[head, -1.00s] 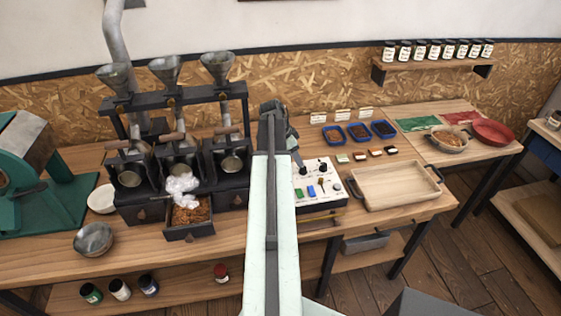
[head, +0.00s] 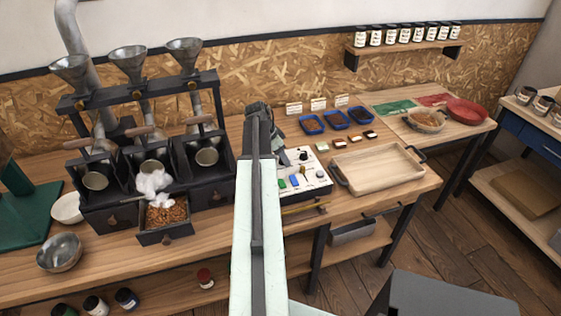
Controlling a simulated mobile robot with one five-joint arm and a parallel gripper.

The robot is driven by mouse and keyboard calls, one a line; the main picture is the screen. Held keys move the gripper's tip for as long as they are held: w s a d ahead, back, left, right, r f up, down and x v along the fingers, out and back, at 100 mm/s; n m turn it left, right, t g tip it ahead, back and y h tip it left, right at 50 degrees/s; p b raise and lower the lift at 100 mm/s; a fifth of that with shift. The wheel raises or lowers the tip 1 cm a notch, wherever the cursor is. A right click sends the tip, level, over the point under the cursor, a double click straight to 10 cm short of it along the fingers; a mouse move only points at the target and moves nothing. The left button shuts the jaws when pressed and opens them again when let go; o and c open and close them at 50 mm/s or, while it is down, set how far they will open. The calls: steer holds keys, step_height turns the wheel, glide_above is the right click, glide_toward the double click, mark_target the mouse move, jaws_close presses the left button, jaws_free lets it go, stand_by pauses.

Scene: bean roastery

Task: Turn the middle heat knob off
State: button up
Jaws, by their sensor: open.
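The control box (head: 317,188) stands on the bench just right of my arm, with a white top bearing a black knob and green, blue and yellow parts. One black knob (head: 303,155) shows near its back edge. My arm covers the left part of the box, so any knobs there are hidden, and I cannot tell which knob is the middle one. My gripper (head: 262,114) is at the far end of the arm, dark, above the bench behind the box's left side. Its fingers are hard to make out; it is open and appears empty.
Left of my arm stands a three-drum roaster (head: 152,160) with funnels and an open drawer (head: 165,238) of beans. A wooden tray (head: 378,173) is right of the box. Blue trays (head: 335,122) and small sample blocks lie behind. Metal bowl (head: 60,252) at front left.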

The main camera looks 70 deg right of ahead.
jaws_close()
steer(key=shift+a, duration=0.1)
steer(key=shift+n, duration=0.3)
steer(key=n, duration=0.1)
steer(key=n+t, duration=0.1)
steer(key=n, duration=0.1)
steer(key=n+t+h, duration=0.1)
steer(key=n, duration=0.1)
steer(key=shift+s, duration=0.25)
steer(key=n+t, duration=0.1)
steer(key=n, duration=0.2)
steer(key=n+t, duration=0.1)
steer(key=n, duration=0.2)
steer(key=shift+s, duration=0.15)
steer(key=shift+n, duration=0.3)
